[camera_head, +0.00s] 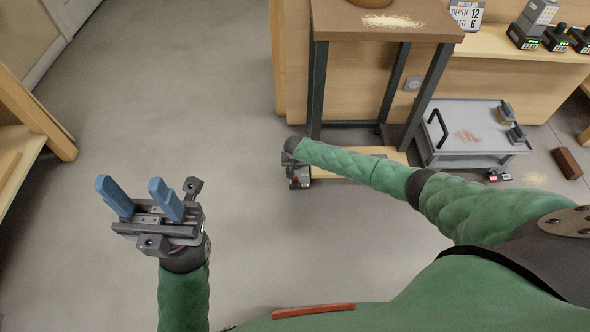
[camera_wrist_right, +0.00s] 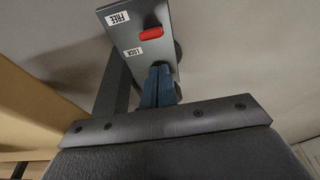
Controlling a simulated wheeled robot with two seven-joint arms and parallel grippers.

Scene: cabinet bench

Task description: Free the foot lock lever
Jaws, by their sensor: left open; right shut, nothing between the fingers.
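The foot lock is a grey plate (camera_wrist_right: 165,55) with a FREE label (camera_wrist_right: 117,18) and a LOCK label (camera_wrist_right: 133,52). Its red lever (camera_wrist_right: 150,34) lies beside the labels, nearer LOCK than FREE. My right gripper (camera_wrist_right: 158,84) is shut and empty, its blue fingertips over the plate's near end, just short of the lever in the picture. I cannot tell whether they touch the plate. In the head view, my right wrist and the dark lock area (camera_head: 299,178) sit together, and the fingers cannot be made out. My left gripper (camera_head: 140,196) is open and empty, over bare floor.
A brown-topped stand (camera_head: 385,22) with dark legs is behind my right arm. A grey cart (camera_head: 470,130) with a black handle stands to its right. A brown block (camera_head: 567,163) lies on the floor. The floor (camera_head: 180,80) at left and centre is clear.

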